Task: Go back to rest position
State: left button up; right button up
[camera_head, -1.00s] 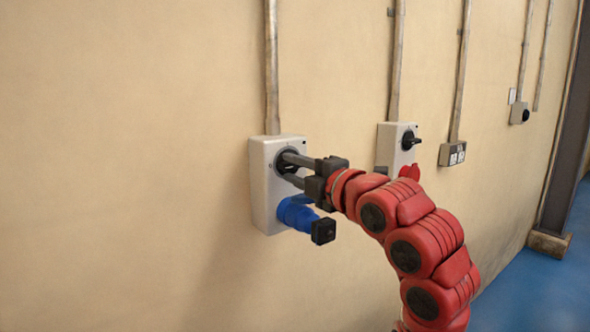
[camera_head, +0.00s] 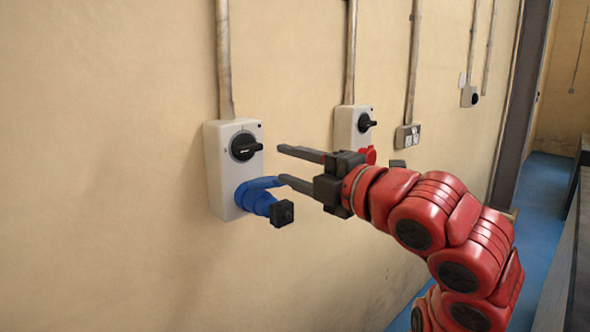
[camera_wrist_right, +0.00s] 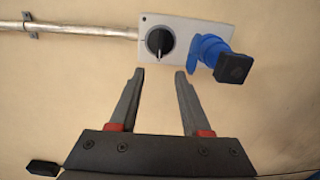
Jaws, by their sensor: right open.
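My right gripper (camera_head: 282,166) is open and empty, with its two fingers apart and pointing left towards the wall. It stands just to the right of a pale wall switch box (camera_head: 218,178), clear of its black rotary knob (camera_head: 245,147). A blue plug (camera_head: 262,197) with a black end sits in the lower part of that box. In the right wrist view the open fingers (camera_wrist_right: 160,75) point towards the box (camera_wrist_right: 188,33), with the knob (camera_wrist_right: 159,41) in front of the gap between them and the blue plug (camera_wrist_right: 211,53) to the right. My left gripper does not show.
A second box (camera_head: 352,122) with a black knob and a red socket (camera_head: 369,155) is farther along the wall. A small grey socket box (camera_head: 407,137) and pipes follow. A dark post (camera_head: 520,100) stands at the right, with blue floor (camera_head: 540,205) beyond.

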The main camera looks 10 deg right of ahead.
jog(key=shift+s+d, duration=0.25)
jog(key=shift+s, duration=0.1)
